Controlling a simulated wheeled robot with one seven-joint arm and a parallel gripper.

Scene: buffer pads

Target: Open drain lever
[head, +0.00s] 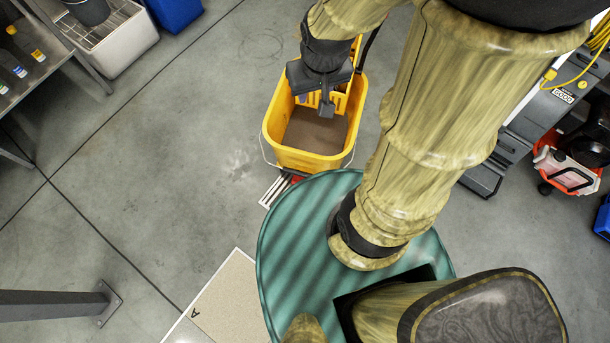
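A yellow mop bucket (270,128) stands on the floor at the top centre, with brown, murky contents (312,134) and a thin wire bail at its sides. My gripper (327,108) hangs over the bucket's back part, its dark fingers pointing down above the brown contents. The fingers look close together, but their gap cannot be made out. I see nothing held in them. A small red part (297,179) shows low at the bucket's front, partly hidden by my base; I cannot tell whether it is the drain lever.
A pale pad marked A (228,300) lies at the bottom left, near a grey post with a foot plate (108,303). A shelf with bottles (30,60) and a white basin (118,45) are top left. Machines (565,172) stand right. The left floor is clear.

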